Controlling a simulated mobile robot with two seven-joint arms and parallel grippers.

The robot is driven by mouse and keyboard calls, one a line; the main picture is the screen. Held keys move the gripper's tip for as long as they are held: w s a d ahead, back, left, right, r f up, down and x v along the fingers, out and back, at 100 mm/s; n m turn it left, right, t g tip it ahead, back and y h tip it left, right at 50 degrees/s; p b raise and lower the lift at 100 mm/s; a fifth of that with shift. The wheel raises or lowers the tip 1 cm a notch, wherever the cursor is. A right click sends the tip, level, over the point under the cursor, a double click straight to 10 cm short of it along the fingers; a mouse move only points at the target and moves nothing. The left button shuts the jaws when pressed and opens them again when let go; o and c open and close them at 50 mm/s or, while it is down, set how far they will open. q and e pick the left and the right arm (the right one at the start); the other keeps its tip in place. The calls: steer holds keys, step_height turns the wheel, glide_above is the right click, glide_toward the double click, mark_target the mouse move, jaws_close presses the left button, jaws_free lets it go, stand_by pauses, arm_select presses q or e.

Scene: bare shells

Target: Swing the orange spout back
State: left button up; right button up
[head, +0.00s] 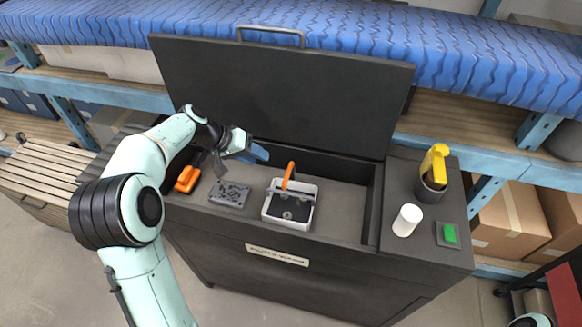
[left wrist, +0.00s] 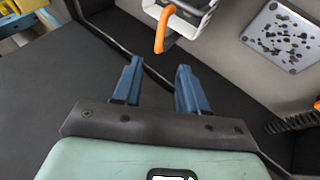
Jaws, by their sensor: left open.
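The orange spout (head: 288,176) is at the back side of a small white basin (head: 266,208) with a dark inside, which sits in the open dark chest. A dark bar crosses the basin near the spout's lower end. In the left wrist view the spout (left wrist: 163,30) shows beyond the fingertips, at the basin's edge (left wrist: 185,27). My left gripper (head: 256,154) is open, its blue fingers left of and behind the spout, apart from it. The left wrist view shows nothing between the fingers (left wrist: 158,74). My right gripper is not in view.
A grey perforated plate (head: 230,194) and an orange-handled item (head: 187,179) lie left of the basin. The raised lid (head: 290,95) stands behind.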

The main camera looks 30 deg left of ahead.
mark_target(287, 173)
arm_select(q)
steer(key=x, duration=1.2)
steer(key=shift+d+f+p, duration=0.1)
steer(key=shift+f+p, duration=0.25)
steer(key=shift+p, duration=0.05)
jaws_close()
